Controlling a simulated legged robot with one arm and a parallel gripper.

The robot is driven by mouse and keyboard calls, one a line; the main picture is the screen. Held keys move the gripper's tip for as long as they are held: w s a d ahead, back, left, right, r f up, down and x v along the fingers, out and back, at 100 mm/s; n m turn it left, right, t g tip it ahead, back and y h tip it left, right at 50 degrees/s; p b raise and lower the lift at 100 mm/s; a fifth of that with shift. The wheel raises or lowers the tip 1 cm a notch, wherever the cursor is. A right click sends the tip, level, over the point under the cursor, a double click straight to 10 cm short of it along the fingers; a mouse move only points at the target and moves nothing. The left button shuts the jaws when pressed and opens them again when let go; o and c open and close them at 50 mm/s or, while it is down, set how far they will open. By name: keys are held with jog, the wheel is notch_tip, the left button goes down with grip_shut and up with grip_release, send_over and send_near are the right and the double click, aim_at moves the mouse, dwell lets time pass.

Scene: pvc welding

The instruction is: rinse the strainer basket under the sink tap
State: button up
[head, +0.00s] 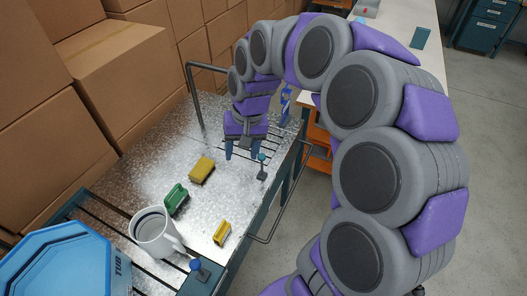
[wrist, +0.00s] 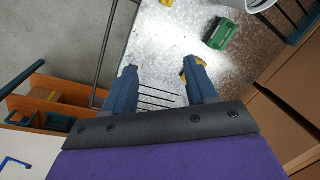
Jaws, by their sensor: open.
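I cannot make out a strainer basket in either view. My gripper (head: 243,153) points down over the far part of the sink, to the right of the pipe. In the wrist view my gripper (wrist: 160,78) has its two fingers spread, with nothing between them but slats and metal below. A yellow block (head: 201,169) lies to the left of and nearer than the fingers.
A green block (head: 176,198), a small yellow block (head: 222,233) and a white mug (head: 153,233) stand nearer. A blue tub (head: 60,265) sits at the lower left. Cardboard boxes (head: 110,70) wall the left side.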

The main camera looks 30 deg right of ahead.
jog(key=w+d+f+m+p, duration=0.1)
jog(key=w+d+m, duration=0.1)
jog(key=w+d, duration=0.3)
jog(key=m+t, duration=0.1)
jog(key=m, duration=0.2)
send_near(263, 155)
jog(key=shift+w+a+f+b, duration=0.2)
jog(key=shift+a+f, duration=0.2)
jog(key=shift+f, duration=0.2)
jog(key=shift+w+a+f+b, duration=0.1)
jog(key=shift+a+f+b, duration=0.1)
jog(key=shift+a+f, duration=0.3)
jog(key=f, duration=0.2)
jog(key=f+b, duration=0.1)
jog(key=f, duration=0.2)
jog(key=w+d+f, duration=0.1)
jog(key=f, duration=0.1)
jog(key=shift+f, duration=0.3)
jog(key=shift+a+f+b, duration=0.25)
jog(key=shift+f+b, duration=0.05)
jog(key=shift+f, duration=0.05)
jog(key=shift+a+f, duration=0.35)
jog(key=shift+a, duration=0.2)
jog(key=shift+d, duration=0.1)
jog(key=shift+d, duration=0.35)
jog(key=c, duration=0.4)
jog(key=shift+a, duration=0.2)
grip_shut()
